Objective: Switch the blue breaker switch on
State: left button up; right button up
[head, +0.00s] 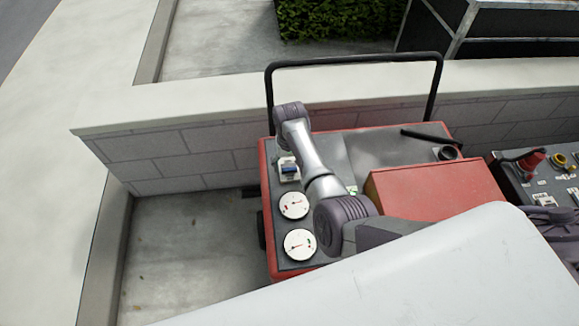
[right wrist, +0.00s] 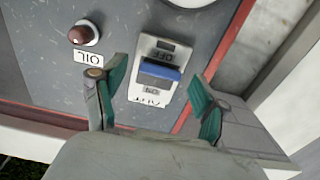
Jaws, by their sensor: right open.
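The blue breaker switch (right wrist: 159,71) sits in a pale housing (right wrist: 150,92) with OFF and ON labels, upside down in the right wrist view. I cannot tell for sure which way its lever is tipped. In the head view the blue switch (head: 290,169) shows small on the grey panel, just below the end of my right arm. My right gripper (right wrist: 157,76) is open and empty, its teal-padded fingers on either side of the housing. I see no clear contact. In the head view its fingers cannot be made out. My left gripper is not in view.
The red machine (head: 266,215) has a red indicator with an OIL label (right wrist: 88,58), two white gauges (head: 294,205) and a raised red box (head: 436,192). A black bar (head: 268,95) rises at its back. A low block wall (head: 160,150) stands behind.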

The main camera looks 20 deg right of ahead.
jog(key=shift+f, duration=0.5)
jog(key=shift+w+f, duration=0.1)
jog(key=shift+f, duration=0.2)
jog(key=shift+c, duration=0.5)
jog(key=c, duration=1.1)
jog(key=shift+o, duration=0.2)
jog(key=g+b, duration=0.1)
jog(key=b, duration=0.4)
jog(key=w+g+b, duration=0.1)
jog(key=g+b, duration=0.1)
jog(key=b, duration=0.3)
jog(key=w+g+y+b, duration=0.1)
jog(key=g+b, duration=0.1)
jog(key=b, duration=0.3)
jog(key=shift+d+f+b, duration=0.2)
jog(key=shift+f+b, duration=0.05)
jog(key=shift+b, duration=0.1)
jog(key=shift+r+b, duration=0.25)
jog(key=shift+b, duration=0.15)
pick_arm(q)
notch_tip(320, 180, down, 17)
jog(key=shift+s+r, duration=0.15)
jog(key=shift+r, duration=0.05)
pick_arm(e)
jog(key=shift+s+r, duration=0.1)
